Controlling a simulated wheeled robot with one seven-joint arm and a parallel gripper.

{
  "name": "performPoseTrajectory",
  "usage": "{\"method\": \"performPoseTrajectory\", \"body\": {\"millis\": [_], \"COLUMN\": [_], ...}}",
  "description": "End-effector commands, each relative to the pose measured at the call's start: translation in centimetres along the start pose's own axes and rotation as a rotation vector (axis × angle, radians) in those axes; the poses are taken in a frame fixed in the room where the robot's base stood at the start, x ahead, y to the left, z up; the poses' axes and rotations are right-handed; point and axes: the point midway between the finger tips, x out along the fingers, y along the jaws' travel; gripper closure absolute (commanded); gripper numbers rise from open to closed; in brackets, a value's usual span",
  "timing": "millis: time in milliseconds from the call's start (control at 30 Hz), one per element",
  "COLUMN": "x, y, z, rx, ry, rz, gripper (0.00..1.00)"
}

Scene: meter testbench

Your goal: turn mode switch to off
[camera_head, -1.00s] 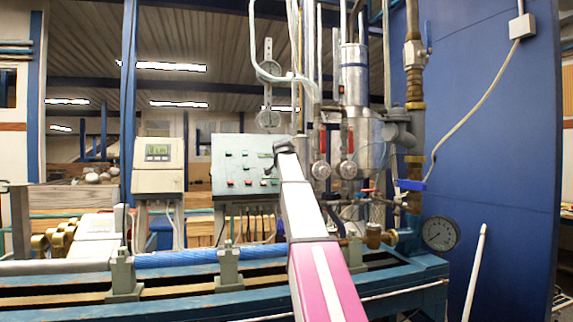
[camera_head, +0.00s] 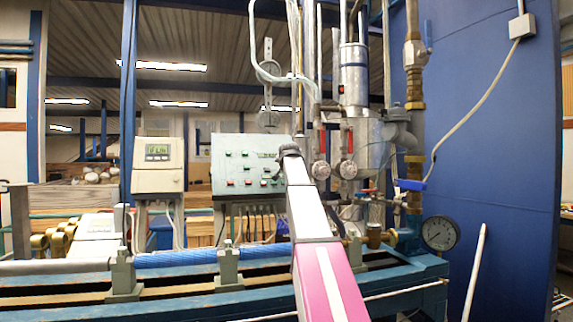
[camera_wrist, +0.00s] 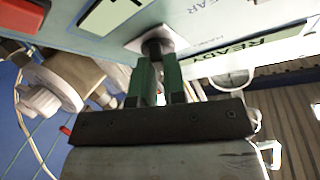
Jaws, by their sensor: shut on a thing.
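The control panel (camera_head: 228,165) is a light green-grey box with several small buttons, left of my arm in the head view. In the wrist view its face (camera_wrist: 112,45) shows labels, one reading "READY". A dark round switch knob (camera_wrist: 156,47) on a pale square plate stands out from the panel. My gripper (camera_wrist: 158,68) has its two green fingers closed around the knob, one on each side. In the head view my gripper (camera_head: 289,151) is at the panel's right edge, and my arm hides the knob. I cannot read which position the switch points to.
A white meter box with a display (camera_head: 158,166) stands left of the panel. Metal pipes with red-handled valves (camera_head: 348,150) stand close to the right of my arm. A blue bench (camera_head: 180,290) with a pressure gauge (camera_head: 440,233) lies in front.

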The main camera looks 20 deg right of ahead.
Motion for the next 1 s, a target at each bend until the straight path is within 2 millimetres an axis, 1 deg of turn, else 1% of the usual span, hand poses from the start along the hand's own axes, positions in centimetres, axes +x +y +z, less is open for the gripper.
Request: {"method": "performPoseTrajectory", "body": {"millis": [300, 500, 733, 1000], "x": [-0.01, 0.02, 0.03, 0.02], "y": [0.3, 0.32, 0.38, 0.36], "z": [-0.01, -0.02, -0.04, -0.02], "rx": [-0.221, -0.327, -0.398, -0.42], "ry": [0.0, -0.001, 0.0, -0.001], "rz": [-0.125, -0.184, -0.222, -0.234], "gripper": [1.0, 1.0, 1.0, 1.0]}}
